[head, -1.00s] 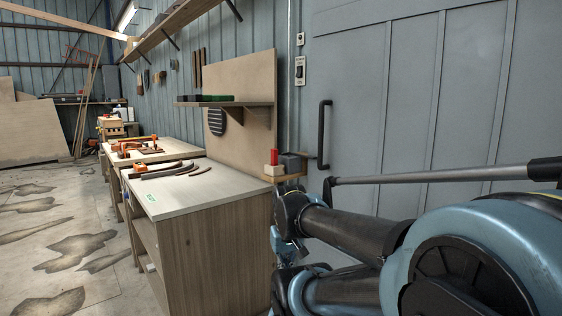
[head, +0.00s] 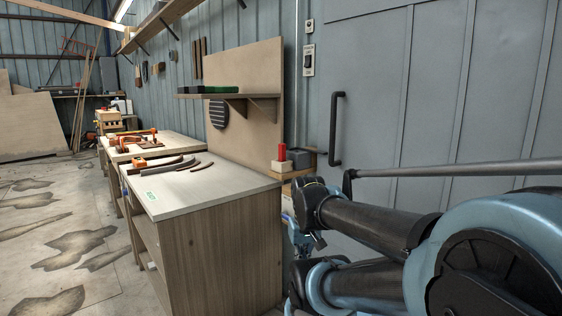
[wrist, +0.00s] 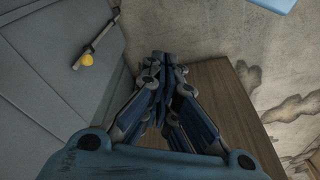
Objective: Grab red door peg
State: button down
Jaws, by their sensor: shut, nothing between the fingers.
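The red peg (head: 282,152) stands upright on a small pale wood block (head: 282,166) beyond the near workbench's right back corner, in the head view. It does not show in the wrist view. My gripper (wrist: 163,62) is shut and empty in the wrist view, pointing down past the side of a brown wooden cabinet. In the head view my arm is at the right, in front of the door and below the peg, apart from it. The grey door (head: 430,110) has a black vertical handle (head: 335,130).
The near workbench (head: 205,185) holds curved dark strips (head: 165,168) and an orange clamp (head: 140,163). A shelf (head: 230,97) hangs above. A yellow ball-shaped thing (wrist: 87,60) shows in the wrist view. Open floor lies left.

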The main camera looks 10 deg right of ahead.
dwell(0.4)
jog(key=c, duration=2.1)
grip_release()
jog(key=o, duration=0.7)
notch_tip(320, 180, up, 3)
jog(key=shift+f, duration=0.1)
notch_tip(320, 180, up, 39)
jog(key=m+g, duration=0.2)
jog(key=m, duration=1)
send_over(282, 150)
jog(key=w, duration=0.2)
jog(key=f, duration=1.6)
jog(key=shift+s+d+f, duration=0.1)
jog(key=shift+s+d, duration=0.05)
jog(key=shift+s, duration=0.1)
